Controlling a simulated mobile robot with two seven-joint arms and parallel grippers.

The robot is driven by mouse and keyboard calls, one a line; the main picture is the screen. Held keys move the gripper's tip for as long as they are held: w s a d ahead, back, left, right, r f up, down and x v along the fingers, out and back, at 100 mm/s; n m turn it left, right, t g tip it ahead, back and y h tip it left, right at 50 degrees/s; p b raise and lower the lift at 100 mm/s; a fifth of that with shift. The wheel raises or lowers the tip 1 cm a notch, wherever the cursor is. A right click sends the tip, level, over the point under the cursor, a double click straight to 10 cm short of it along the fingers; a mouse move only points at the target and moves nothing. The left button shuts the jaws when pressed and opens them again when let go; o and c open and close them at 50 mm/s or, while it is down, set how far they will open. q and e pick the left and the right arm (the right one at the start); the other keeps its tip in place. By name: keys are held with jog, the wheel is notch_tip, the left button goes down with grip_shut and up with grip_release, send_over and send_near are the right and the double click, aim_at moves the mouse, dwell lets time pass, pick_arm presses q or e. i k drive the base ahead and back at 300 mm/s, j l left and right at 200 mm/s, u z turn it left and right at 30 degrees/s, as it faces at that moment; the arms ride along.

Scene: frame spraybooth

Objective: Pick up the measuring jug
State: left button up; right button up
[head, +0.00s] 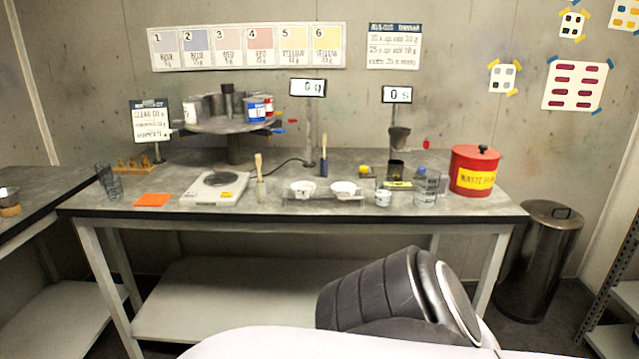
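Two clear vessels on the workbench could be the measuring jug, and I cannot tell for certain which it is. One clear vessel (427,188) stands near the right end of the bench, just left of the red waste bin, with faint markings on its side. Another clear vessel (108,182) stands at the left end of the bench, with faint lines on its wall. Neither of my grippers is in view.
The workbench (300,218) also bears a scale (214,188), an orange sheet (153,200), white bowls (343,189), a small white cup (383,198), a turntable with cans (232,124) and a red waste bin (474,171). A metal bin (540,245) stands on the floor at right.

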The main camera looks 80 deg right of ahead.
aim_at(427, 180)
jog(key=z, duration=3.2)
